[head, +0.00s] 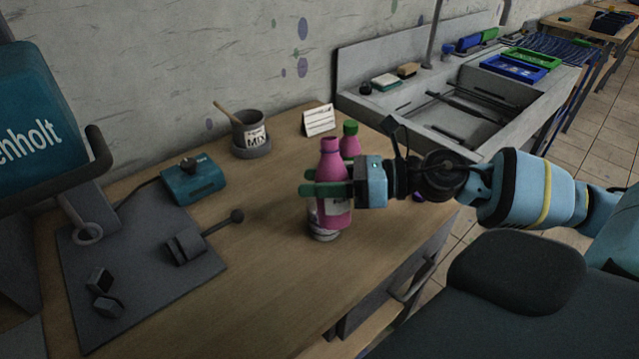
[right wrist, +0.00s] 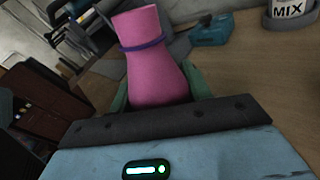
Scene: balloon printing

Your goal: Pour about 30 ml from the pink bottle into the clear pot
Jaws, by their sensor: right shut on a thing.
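The pink bottle (head: 333,163) is held nearly upright by my right gripper (head: 326,189), whose green fingers close on its sides. It also shows in the right wrist view (right wrist: 157,75), with a purple ring at its neck and no cap that I can make out. A pale, printed, rounded thing (head: 323,236) shows directly below the bottle near the table's front edge. It may be the clear pot, but the bottle hides most of it and I cannot tell. I see no liquid flowing. My left gripper is not in view.
A second pink bottle with a green cap (head: 350,130) stands just behind. A grey MIX pot (head: 250,138), a white card (head: 319,120) and a teal box (head: 193,182) stand farther back. A printing machine (head: 150,265) with a knobbed lever fills the left. A sink (head: 440,110) lies beyond.

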